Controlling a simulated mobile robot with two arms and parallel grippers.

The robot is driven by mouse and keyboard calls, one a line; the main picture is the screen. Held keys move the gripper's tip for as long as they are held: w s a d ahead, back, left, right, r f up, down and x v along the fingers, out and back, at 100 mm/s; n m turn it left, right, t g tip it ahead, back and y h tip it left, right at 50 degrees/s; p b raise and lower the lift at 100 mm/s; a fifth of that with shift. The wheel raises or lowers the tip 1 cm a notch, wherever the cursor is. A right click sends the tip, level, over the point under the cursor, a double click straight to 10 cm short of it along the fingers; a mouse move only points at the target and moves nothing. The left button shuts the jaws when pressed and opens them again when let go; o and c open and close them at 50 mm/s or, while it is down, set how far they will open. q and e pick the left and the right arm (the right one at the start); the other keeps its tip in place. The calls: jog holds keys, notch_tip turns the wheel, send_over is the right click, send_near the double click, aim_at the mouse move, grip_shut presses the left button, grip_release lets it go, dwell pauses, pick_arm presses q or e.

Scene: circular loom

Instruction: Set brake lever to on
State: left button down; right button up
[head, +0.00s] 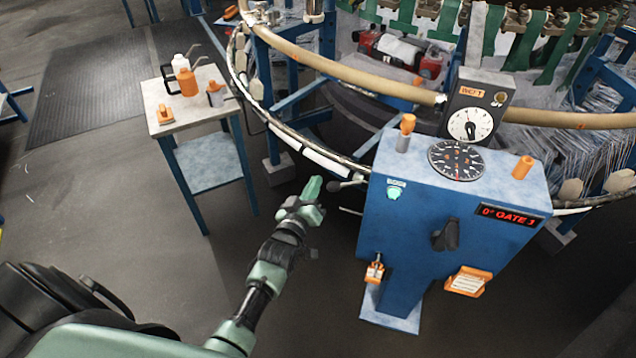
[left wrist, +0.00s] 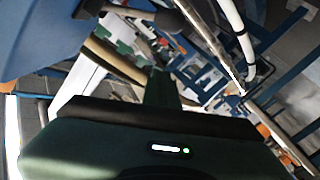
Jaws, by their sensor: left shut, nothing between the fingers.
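The blue console (head: 400,220) stands right of centre in the head view. A short grey lever with a rounded knob (head: 333,186) sticks out from its left side, near a small green label too small to read surely; I take this as the brake lever. My left gripper (head: 312,188) is shut and empty, just left of the knob, with a small apparent gap. In the left wrist view the gripper's dark green fingers (left wrist: 160,88) point forward, and a grey lever (left wrist: 130,13) crosses the top beside blue console panel (left wrist: 35,30). My right gripper is not in view.
A curved loom ring (head: 330,65) runs behind the console. A small table (head: 190,115) with bottles stands at the left. The console carries dials, orange knobs and a black front handle (head: 446,236). The floor between table and console is clear.

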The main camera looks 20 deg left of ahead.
pick_arm(q)
jog(key=s+d, duration=0.1)
jog(key=s, duration=0.6)
jog(key=shift+s, duration=0.25)
